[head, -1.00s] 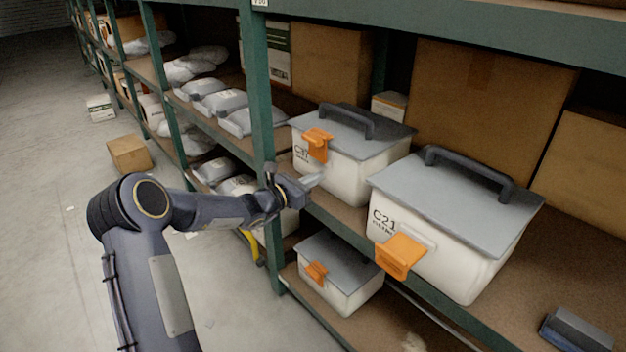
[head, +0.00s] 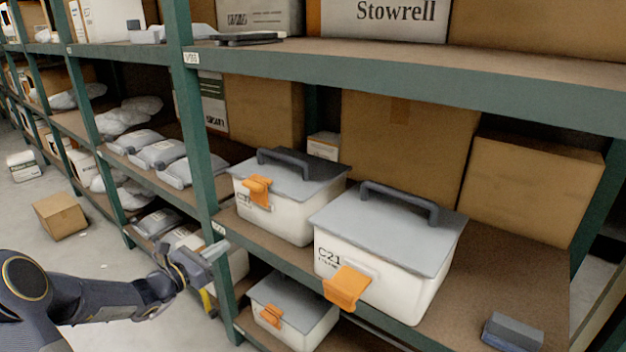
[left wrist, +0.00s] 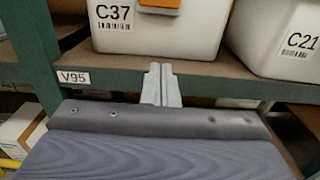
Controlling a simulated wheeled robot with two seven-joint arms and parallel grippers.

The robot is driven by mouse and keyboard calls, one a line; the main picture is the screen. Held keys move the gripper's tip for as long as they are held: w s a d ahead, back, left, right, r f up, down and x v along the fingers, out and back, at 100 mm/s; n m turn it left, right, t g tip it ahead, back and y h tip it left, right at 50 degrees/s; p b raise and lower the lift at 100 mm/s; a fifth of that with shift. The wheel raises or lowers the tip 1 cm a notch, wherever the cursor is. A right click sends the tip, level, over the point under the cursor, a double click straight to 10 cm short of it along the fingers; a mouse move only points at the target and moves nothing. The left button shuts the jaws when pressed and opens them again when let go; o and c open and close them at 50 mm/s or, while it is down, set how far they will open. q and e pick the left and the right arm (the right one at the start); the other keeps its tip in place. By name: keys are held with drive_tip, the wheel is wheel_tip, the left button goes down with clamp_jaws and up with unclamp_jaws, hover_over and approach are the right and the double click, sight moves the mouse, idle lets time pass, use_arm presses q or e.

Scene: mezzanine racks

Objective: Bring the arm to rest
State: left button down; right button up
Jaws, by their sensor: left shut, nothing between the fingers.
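My left arm comes in from the lower left in the head view. Its gripper (head: 216,251) is in front of the rack, close to the green upright and the edge of the middle shelf. In the left wrist view the two grey fingers (left wrist: 161,85) lie together with nothing between them, pointing at the shelf edge below the bin marked C37. My right gripper is not in view.
The C37 bin (head: 285,215) and C21 bin (head: 385,280), white with grey lids and orange latches, stand on the middle shelf. A similar bin (head: 295,312) sits below. A green upright (head: 201,170) stands beside my gripper. A cardboard box (head: 60,216) lies on the aisle floor.

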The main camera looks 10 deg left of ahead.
use_arm(q)
drive_tip(key=s+d+r+m+g+h, duration=0.2)
drive_tip(key=s+d+r+m+g, duration=0.15)
drive_tip(key=s+d+m, duration=0.35)
drive_tip(key=s+d+r+m+g+h, duration=0.2)
drive_tip(key=s+d+r+m+g, duration=0.15)
drive_tip(key=d+m, duration=0.5)
drive_tip(key=s+d+f+m+g+y, duration=0.15)
drive_tip(key=s+m+y, duration=0.25)
drive_tip(key=s+m, duration=0.5)
drive_tip(key=s+d+f+m+g+y, duration=0.1)
drive_tip(key=s+f+m+g+y, duration=0.3)
drive_tip(key=s, duration=0.9)
wheel_tip(320, 180, up, 25)
drive_tip(key=m+t+p, duration=0.1)
drive_tip(key=p, duration=2.3)
drive_tip(key=shift+s+h, duration=0.2)
drive_tip(key=shift+h, duration=0.2)
drive_tip(key=shift+d+f+t, duration=0.1)
drive_tip(key=shift+t, duration=0.15)
